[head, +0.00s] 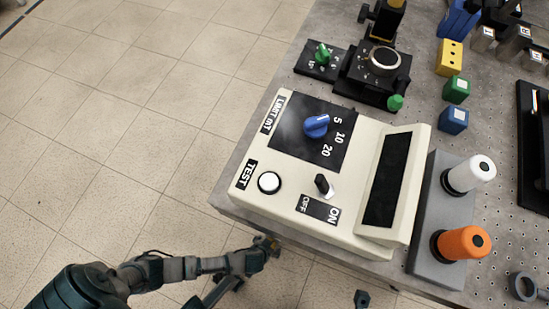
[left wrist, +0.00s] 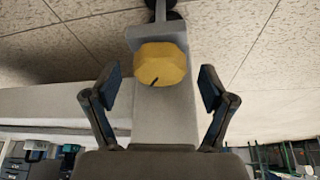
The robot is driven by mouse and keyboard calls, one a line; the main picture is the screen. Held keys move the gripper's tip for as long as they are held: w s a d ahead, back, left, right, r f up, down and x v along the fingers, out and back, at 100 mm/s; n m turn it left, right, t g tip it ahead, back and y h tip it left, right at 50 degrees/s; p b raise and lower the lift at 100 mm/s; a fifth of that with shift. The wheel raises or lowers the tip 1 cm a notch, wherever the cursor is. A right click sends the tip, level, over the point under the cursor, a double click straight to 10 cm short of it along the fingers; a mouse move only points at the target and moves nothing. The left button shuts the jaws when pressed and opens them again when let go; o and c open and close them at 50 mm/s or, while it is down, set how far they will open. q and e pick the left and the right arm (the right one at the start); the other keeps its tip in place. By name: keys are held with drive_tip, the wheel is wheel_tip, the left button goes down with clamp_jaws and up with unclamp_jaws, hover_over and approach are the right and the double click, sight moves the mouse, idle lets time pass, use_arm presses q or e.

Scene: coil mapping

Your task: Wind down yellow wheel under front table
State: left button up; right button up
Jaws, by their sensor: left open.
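The yellow wheel (left wrist: 160,65) is a faceted knob with a small dark mark, on a grey post (left wrist: 165,110) in the left wrist view. My left gripper (left wrist: 157,82) is open, with one finger on each side of the wheel and a gap on both sides. How deep the wheel sits between the fingers is hard to tell. In the head view my left gripper (head: 266,246) is low beside the near edge of the front table (head: 235,208); the wheel is not clear there. A dark piece (head: 362,298) at the bottom edge may be my right gripper.
On the table stands a cream control box (head: 280,225) with a blue dial, a white button and a switch. White (head: 468,174) and orange (head: 462,243) cylinders stand on a grey block beside it. The tiled floor (head: 110,120) to the left is clear.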

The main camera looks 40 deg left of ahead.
use_arm(q)
drive_tip(key=shift+w+f, duration=0.2)
drive_tip(key=shift+f, duration=0.05)
drive_tip(key=c, duration=1.2)
drive_tip(key=shift+o, duration=0.2)
drive_tip(key=shift+w+r+m+p, duration=0.1)
drive_tip(key=shift+r+m+p, duration=0.1)
drive_tip(key=shift+m+p, duration=0.2)
drive_tip(key=shift+f+m+h, duration=0.1)
drive_tip(key=shift+m+h, duration=0.2)
drive_tip(key=shift+m, duration=0.1)
drive_tip(key=shift+s+f, duration=0.1)
drive_tip(key=shift+s, duration=0.1)
drive_tip(key=o, duration=1.2)
drive_tip(key=shift+c, duration=0.2)
